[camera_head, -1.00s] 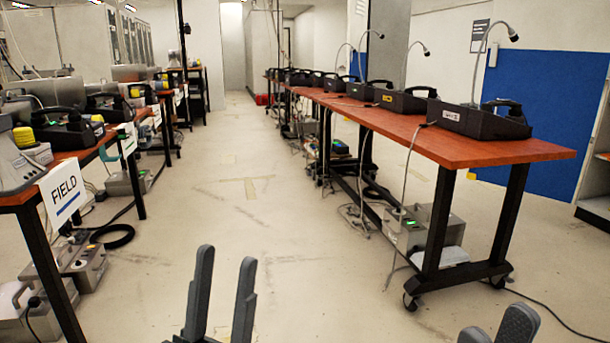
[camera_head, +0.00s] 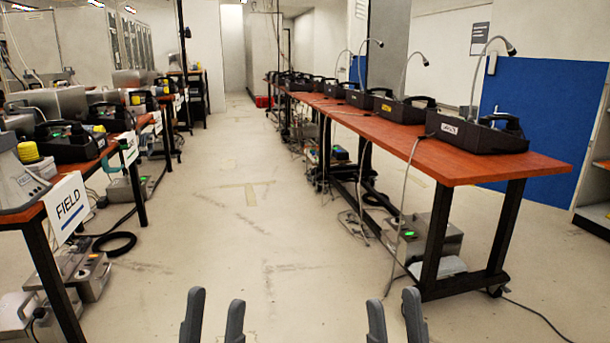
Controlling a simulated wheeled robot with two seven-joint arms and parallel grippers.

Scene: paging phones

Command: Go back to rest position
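My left gripper (camera_head: 213,318) shows at the bottom of the head view, left of centre. Its two grey fingers point up and stand apart, with nothing between them. My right gripper (camera_head: 395,318) shows at the bottom, right of centre. Its fingers are also apart with bare floor between them. Both grippers are over the open floor, clear of the tables. The lower parts of both grippers are cut off by the frame edge.
A wooden-topped table (camera_head: 465,168) on the right holds a row of black phones (camera_head: 478,132) with gooseneck stalks. A left table (camera_head: 22,216) holds more phones and a FIELD sign (camera_head: 68,208). Grey boxes (camera_head: 84,277) and cables lie below. The aisle floor (camera_head: 225,235) between is clear.

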